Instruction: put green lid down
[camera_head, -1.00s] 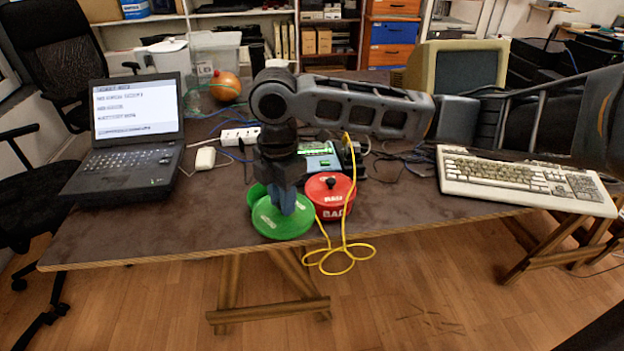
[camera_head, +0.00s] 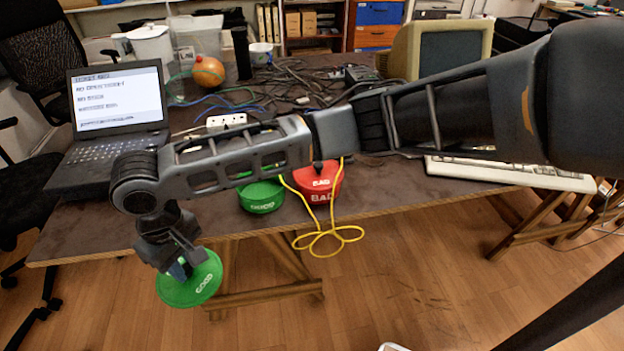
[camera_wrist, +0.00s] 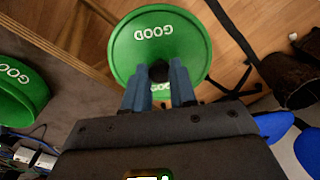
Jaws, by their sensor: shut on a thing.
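The green lid (camera_head: 192,283), marked GOOD, is held in my gripper (camera_head: 180,268) at the left of the head view. In the wrist view the lid (camera_wrist: 136,48) shows its top, with my gripper (camera_wrist: 159,78) shut on its dark knob. The lid appears in front of the table's near edge, with wooden floor behind it. The green GOOD pot (camera_head: 262,198) stands open on the table near the front edge. It also shows at the left of the wrist view (camera_wrist: 22,92).
The red BAD pot (camera_head: 318,184) stands right of the green pot, with a yellow cable (camera_head: 330,236) hanging over the edge. The laptop (camera_head: 118,112) is at the left. The dark tabletop (camera_head: 75,222) is bare in front of it. A keyboard (camera_head: 530,177) is at the right.

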